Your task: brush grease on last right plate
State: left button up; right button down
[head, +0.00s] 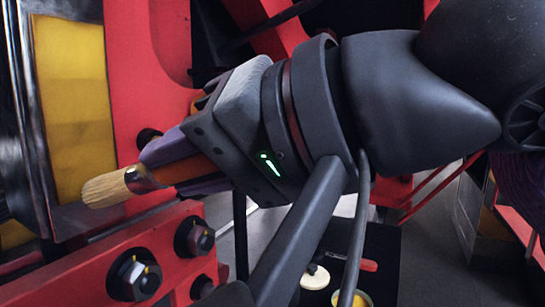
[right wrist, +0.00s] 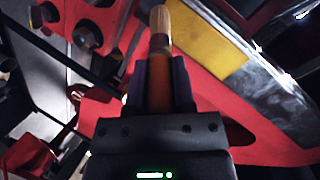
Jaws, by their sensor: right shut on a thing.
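My right gripper (head: 172,165) comes in from the right and is shut on the wooden handle of a brush (head: 108,188). The brush points left, its pale bristles near the lower edge of a yellow plate (head: 70,100) set against the red frame. I cannot tell whether the bristles touch it. In the right wrist view, the brush (right wrist: 159,85) stands straight out between the fingers, its bristles beside the yellow plate (right wrist: 197,38). Another yellow surface (head: 15,235) shows at the far left. My left gripper is not in view.
A red beam with large dark bolts (head: 195,237) lies just below the brush. A shiny steel rim (head: 30,120) stands left of the plate. Below, a dark tray (head: 385,270) holds an open tin with yellow contents (head: 352,299) and a pale round piece (head: 315,277).

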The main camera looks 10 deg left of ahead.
notch_tip(320, 180, up, 4)
jog(key=p, duration=0.3)
jog(key=shift+d+r, duration=0.1)
notch_tip(320, 180, up, 8)
jog(key=p, duration=0.7)
notch_tip(320, 180, down, 13)
jog(key=b, duration=1.1)
jog(key=shift+r, duration=0.35)
jog(key=d, duration=0.1)
jog(key=s+d, duration=0.1)
jog(key=d, duration=0.1)
jog(key=s+d, duration=0.1)
jog(key=d, duration=0.1)
jog(key=shift+d+b, duration=0.2)
jog(key=shift+b, duration=0.15)
jog(key=shift+d, duration=0.1)
